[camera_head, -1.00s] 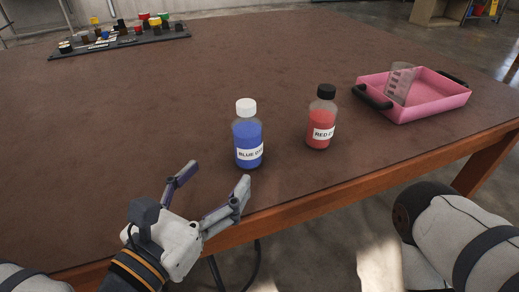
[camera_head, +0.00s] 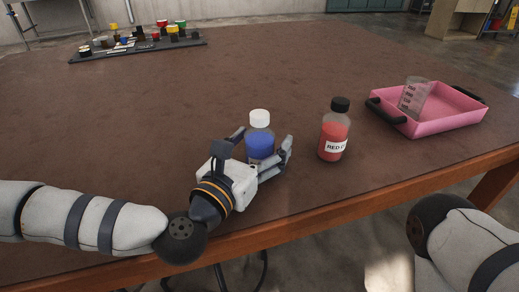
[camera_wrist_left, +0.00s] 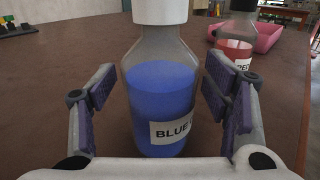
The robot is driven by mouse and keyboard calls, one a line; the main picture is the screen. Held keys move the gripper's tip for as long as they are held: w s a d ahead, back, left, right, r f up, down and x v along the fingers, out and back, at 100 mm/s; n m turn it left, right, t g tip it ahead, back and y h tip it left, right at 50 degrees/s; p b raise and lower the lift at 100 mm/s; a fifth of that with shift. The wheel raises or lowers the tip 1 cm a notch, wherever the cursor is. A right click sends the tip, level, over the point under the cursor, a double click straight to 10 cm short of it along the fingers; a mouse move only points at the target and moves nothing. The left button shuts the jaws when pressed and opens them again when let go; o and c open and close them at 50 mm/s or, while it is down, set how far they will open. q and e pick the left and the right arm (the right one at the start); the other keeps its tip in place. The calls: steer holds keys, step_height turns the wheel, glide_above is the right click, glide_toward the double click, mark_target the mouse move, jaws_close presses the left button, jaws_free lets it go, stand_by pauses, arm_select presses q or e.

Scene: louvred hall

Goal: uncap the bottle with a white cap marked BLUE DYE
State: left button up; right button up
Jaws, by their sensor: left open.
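The bottle marked BLUE DYE (camera_head: 260,145) stands upright on the brown table, with its white cap (camera_head: 259,118) on. It also shows in the left wrist view (camera_wrist_left: 160,95), where its label is partly cut off and the cap reaches the top edge. My left gripper (camera_head: 266,145) is open, with one finger on each side of the bottle's body. In the left wrist view, gaps show between the finger pads and the bottle. My right gripper is out of view; only part of my right arm shows at the lower right.
A red dye bottle (camera_head: 333,135) with a black cap stands right of the blue one. A pink tray (camera_head: 440,125) holding a clear beaker (camera_head: 413,97) is farther right. A dark board (camera_head: 135,50) with several small coloured items lies at the back left. The table's middle is clear.

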mark_target(256, 131)
arm_select(q)
steer(key=c, duration=1.4)
steer(key=shift+r, duration=0.1)
steer(key=shift+c, duration=0.2)
steer(key=shift+r, duration=0.3)
step_height(256, 131, up, 3)
steer(key=shift+r+p, duration=0.1)
steer(key=shift+p, duration=0.25)
steer(key=s+r+p, duration=0.6)
steer(key=s+r, duration=0.3)
steer(key=s, duration=0.5)
steer(key=shift+p, duration=0.4)
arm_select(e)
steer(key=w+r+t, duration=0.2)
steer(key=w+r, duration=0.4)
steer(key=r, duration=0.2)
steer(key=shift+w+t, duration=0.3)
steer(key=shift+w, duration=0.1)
